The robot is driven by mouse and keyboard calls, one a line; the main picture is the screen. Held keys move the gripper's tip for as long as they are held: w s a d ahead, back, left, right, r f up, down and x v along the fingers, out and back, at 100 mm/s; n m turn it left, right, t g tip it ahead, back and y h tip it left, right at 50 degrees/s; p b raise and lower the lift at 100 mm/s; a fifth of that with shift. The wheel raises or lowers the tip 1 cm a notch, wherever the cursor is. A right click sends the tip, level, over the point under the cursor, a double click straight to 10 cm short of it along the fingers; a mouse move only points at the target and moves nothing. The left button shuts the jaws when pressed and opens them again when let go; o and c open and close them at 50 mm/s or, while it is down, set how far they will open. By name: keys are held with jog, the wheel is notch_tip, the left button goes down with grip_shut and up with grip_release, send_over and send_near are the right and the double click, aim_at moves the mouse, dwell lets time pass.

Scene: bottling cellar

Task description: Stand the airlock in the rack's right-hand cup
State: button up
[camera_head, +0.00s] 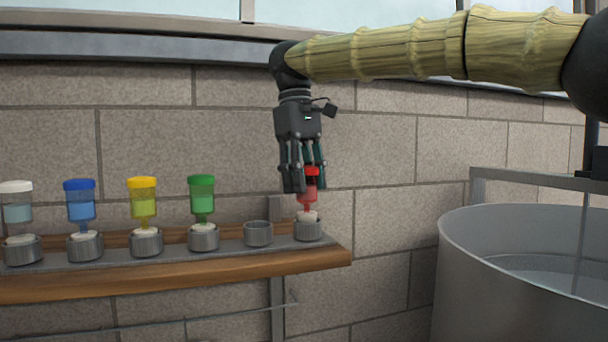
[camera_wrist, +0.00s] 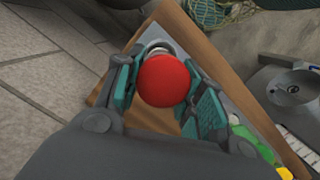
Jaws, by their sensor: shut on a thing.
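The airlock, with a red cap (camera_head: 311,171) and a red-tinted body over a pale bung, is upright at the rack's right end. My gripper (camera_head: 303,186) comes down from above and is shut on it near the cap. The red cap also shows between the finger pads in the wrist view (camera_wrist: 163,80). The bung sits at the mouth of the rack's right-hand cup (camera_head: 307,232), a grey metal cup. I cannot tell whether it is fully seated, and the fingers hide part of the body.
An empty cup (camera_head: 258,234) is just left of it. Green (camera_head: 202,200), yellow (camera_head: 143,203), blue (camera_head: 80,205) and white-capped (camera_head: 17,208) airlocks stand in cups further left. A wooden shelf (camera_head: 190,277) carries the rack. A large metal tank (camera_head: 490,285) is at right.

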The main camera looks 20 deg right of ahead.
jog(key=shift+f, duration=0.3)
jog(key=o, duration=1.3)
jog(key=shift+c, duration=0.2)
jog(key=shift+r, duration=0.1)
notch_tip(320, 180, up, 12)
jog(key=w+a, duration=0.1)
jog(key=shift+w+b, duration=0.3)
jog(key=shift+b, duration=0.05)
jog(key=shift+f, duration=0.2)
